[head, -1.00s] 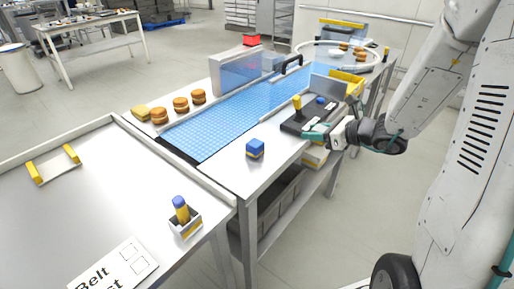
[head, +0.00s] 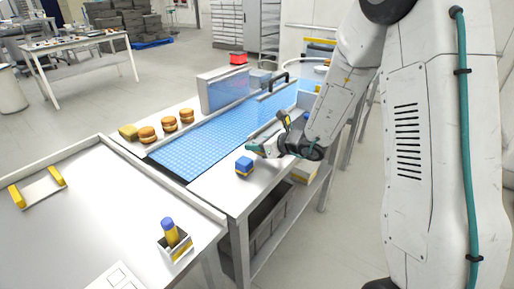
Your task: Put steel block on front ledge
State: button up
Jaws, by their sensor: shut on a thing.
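The front ledge (head: 212,186) is the bare pale metal strip along the near side of the blue belt.
A steel table (head: 90,220) at left holds a small box with a blue-topped yellow peg (head: 170,233). The ledge left of the blue block is free.

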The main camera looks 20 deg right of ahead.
jog(key=shift+f, duration=0.7)
jog(key=shift+f, duration=0.1)
jog(key=o, duration=1.3)
